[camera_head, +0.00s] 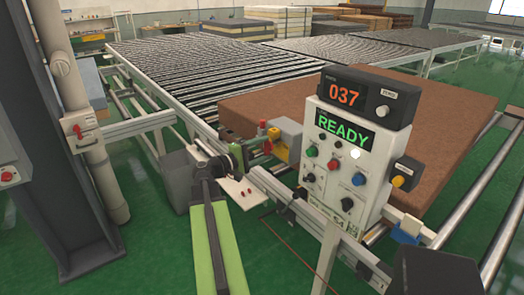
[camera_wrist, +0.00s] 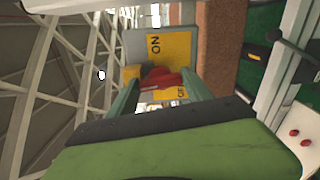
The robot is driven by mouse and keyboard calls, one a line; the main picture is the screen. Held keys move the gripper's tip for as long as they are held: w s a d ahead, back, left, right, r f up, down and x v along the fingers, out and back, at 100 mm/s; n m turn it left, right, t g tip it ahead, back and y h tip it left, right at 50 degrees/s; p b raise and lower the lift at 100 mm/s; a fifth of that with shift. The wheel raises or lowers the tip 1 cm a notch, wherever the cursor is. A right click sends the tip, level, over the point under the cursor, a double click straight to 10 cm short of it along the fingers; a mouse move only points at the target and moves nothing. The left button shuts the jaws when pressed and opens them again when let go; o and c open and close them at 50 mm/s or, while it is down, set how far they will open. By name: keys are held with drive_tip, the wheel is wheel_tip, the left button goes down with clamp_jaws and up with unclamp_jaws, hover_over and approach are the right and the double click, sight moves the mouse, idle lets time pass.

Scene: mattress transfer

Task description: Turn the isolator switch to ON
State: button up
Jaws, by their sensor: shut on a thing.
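The isolator switch is a grey and yellow box (camera_head: 290,140) beside the brown mattress, left of the control panel. In the wrist view its yellow plate (camera_wrist: 172,46) reads ON at the top and OFF lower down. Its red handle (camera_wrist: 160,80) lies roughly crosswise between the two labels; its exact setting is hard to tell. The handle also shows in the head view (camera_head: 273,133), partly hidden by my gripper. My gripper (camera_head: 267,146) is at the front of the switch. In the wrist view its two green fingers (camera_wrist: 161,90) are on either side of the red handle, shut on it.
A control panel (camera_head: 322,190) with a READY screen (camera_head: 346,128) and several knobs stands right of the switch. A brown mattress (camera_head: 430,105) lies behind it. A roller conveyor (camera_head: 200,80) runs behind. A dark column (camera_head: 62,100) stands left. A small plate with red buttons (camera_head: 240,192) is below my gripper.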

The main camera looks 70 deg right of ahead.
drive_tip(key=shift+w+d+r+m, duration=0.1)
drive_tip(key=shift+m, duration=0.7)
drive_tip(key=o, duration=1.4)
drive_tip(key=shift+c, duration=0.2)
drive_tip(key=v, duration=1.7)
drive_tip(key=shift+a+f, duration=0.2)
drive_tip(key=shift+a, duration=0.1)
